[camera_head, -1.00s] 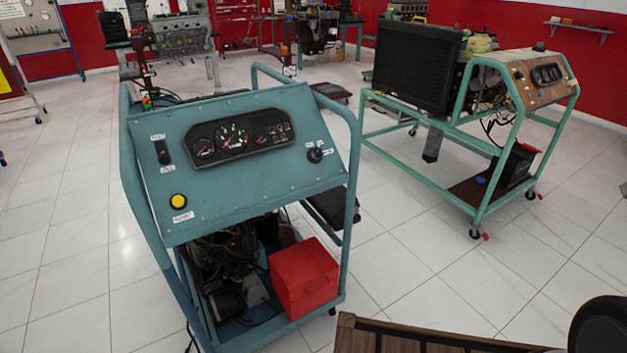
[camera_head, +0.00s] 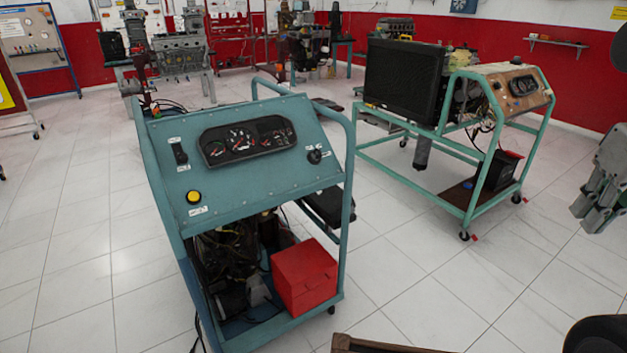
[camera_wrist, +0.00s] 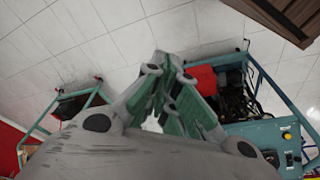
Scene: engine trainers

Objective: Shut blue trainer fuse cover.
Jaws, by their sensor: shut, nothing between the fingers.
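The blue trainer (camera_head: 255,185) stands left of centre in the head view, with a sloped panel of gauges, a yellow button and switches. I cannot make out its fuse cover in these frames. Part of the blue trainer (camera_wrist: 262,130) also shows at the right of the wrist view. My gripper (camera_head: 590,205) is at the right edge of the head view, well apart from the trainer. In the wrist view my gripper (camera_wrist: 172,75) has its fingers together and nothing between them.
A red box (camera_head: 304,275) sits on the blue trainer's lower shelf. A green-framed trainer (camera_head: 455,150) with a large black radiator (camera_head: 402,85) stands at the right. A brown wooden piece (camera_head: 375,345) shows at the bottom edge. Tiled floor (camera_head: 425,270) lies clear between the trainers.

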